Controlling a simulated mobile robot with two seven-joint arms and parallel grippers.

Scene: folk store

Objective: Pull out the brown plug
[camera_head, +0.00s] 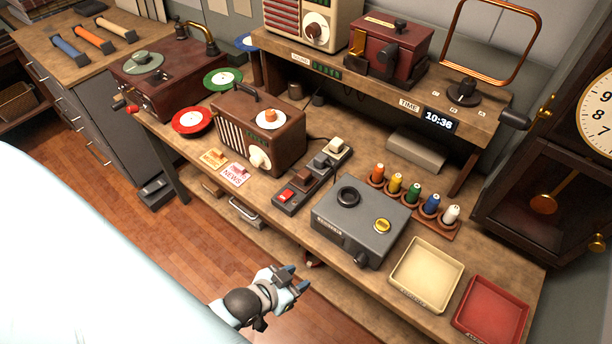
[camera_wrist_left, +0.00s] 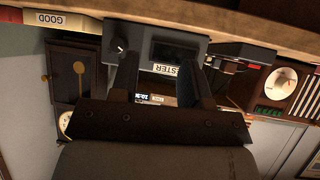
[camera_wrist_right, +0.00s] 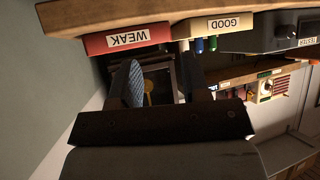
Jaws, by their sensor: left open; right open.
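The brown plug (camera_head: 304,177) sits in the dark power strip (camera_head: 296,200) on the workbench, between the strip's red switch (camera_head: 286,195) and a grey plug (camera_head: 321,160). A white plug (camera_head: 337,145) is at the strip's far end. My left gripper (camera_head: 298,280) is open and empty in front of the bench's front edge, well apart from the strip. Its open fingers also show in the left wrist view (camera_wrist_left: 162,85), where the plugs are too small to tell apart. My right gripper (camera_wrist_right: 158,85) is open and empty in the right wrist view; the head view does not show it.
A brown radio (camera_head: 257,131) stands behind and left of the strip. A grey tester box (camera_head: 345,222) stands to its right. A cream tray (camera_head: 426,275) and a red tray (camera_head: 491,310) lie further right. Two cards (camera_head: 233,173) lie left of the strip. A raised shelf runs behind.

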